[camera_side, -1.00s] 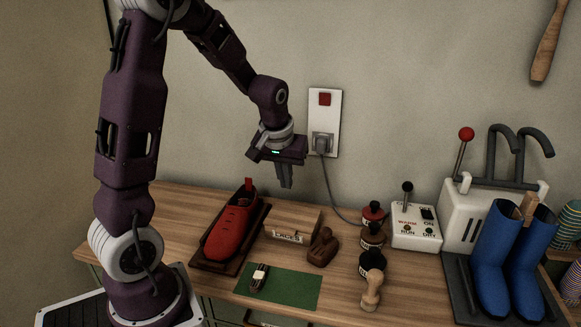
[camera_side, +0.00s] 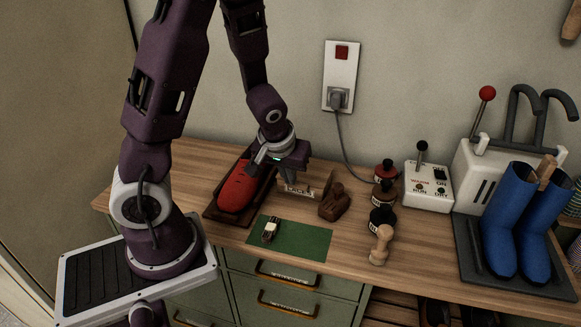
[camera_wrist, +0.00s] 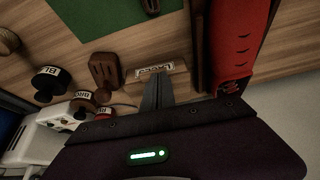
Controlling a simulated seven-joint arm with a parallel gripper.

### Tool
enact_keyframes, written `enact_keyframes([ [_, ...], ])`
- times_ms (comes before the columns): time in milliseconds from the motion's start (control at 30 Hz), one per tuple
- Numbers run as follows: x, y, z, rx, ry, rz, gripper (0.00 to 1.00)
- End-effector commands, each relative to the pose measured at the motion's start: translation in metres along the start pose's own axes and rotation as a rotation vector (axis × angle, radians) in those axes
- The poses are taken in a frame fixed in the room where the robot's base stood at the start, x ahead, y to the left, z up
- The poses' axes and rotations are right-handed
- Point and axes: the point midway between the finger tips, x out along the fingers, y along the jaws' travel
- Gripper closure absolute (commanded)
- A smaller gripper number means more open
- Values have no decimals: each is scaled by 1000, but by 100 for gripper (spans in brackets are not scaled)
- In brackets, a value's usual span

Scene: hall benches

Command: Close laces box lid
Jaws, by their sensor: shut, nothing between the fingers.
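The laces box (camera_side: 299,191) is a small wooden box with a white label, on the bench between the red shoe and a dark brown wooden block. My gripper (camera_side: 288,178) is shut and empty, low over the box and covering much of its top in the side view. In the wrist view the box (camera_wrist: 157,75) shows its labelled side, with my fingertips (camera_wrist: 157,82) right at it. I cannot tell whether they touch. A light wooden panel (camera_side: 328,184) rises at the box's right end. How far the lid is open is hidden.
The red shoe (camera_side: 239,187) on its dark tray stands close on the left. The brown block (camera_side: 335,203) and dark bottles (camera_side: 381,194) stand on the right. A green mat (camera_side: 300,242) with a small brush-like item (camera_side: 271,230) lies in front.

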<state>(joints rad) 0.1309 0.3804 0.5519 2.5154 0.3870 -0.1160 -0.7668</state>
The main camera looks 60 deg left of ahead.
Motion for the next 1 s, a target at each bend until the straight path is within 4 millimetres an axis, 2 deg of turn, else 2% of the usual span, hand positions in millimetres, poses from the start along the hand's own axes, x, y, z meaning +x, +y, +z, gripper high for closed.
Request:
enact_keyframes([
  [767,3,0,4,0,45,1,100],
  [867,-8,2,4,3,48,4,100],
  [1000,-36,3,5,5,51,7,100],
])
